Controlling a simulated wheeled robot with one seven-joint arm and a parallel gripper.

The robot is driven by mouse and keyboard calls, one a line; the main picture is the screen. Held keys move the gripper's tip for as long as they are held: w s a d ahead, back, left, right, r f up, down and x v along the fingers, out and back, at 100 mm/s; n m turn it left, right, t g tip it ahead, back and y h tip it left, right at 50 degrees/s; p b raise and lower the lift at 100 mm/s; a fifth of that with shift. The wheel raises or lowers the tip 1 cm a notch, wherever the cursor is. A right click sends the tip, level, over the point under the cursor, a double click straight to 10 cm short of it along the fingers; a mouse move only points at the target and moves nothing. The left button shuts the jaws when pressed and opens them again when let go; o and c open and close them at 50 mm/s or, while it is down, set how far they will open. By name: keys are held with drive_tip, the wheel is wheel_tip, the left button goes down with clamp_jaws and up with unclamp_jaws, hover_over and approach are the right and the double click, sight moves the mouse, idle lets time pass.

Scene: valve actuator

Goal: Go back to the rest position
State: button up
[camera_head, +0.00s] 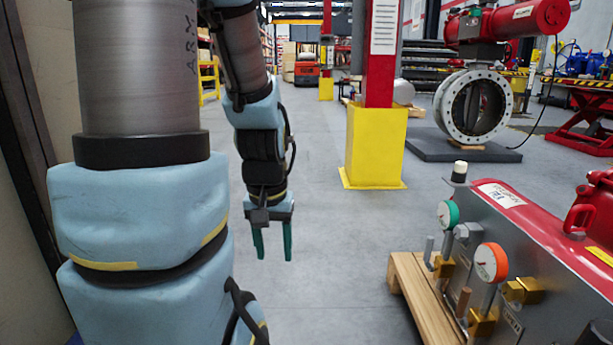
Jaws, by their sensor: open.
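My gripper (272,243) hangs at the end of my arm, left of the picture's middle. Its two green fingers point down and stand apart, with nothing between them. It is over open grey floor and touches nothing. A metal and red panel unit (528,235) stands at the lower right, well apart from my gripper. It carries a green-rimmed gauge (446,214), an orange-rimmed gauge (491,262) and brass fittings (523,291).
A red post with a yellow base (375,145) stands behind and right of my gripper. A large valve with a red actuator (475,105) stands on a dark mat at the back right. A wooden pallet (418,300) lies under the panel unit. The floor (330,260) between is clear.

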wheel_tip(320, 180, up, 40)
drive_tip(key=p, duration=3.7)
drive_tip(key=shift+p, duration=0.35)
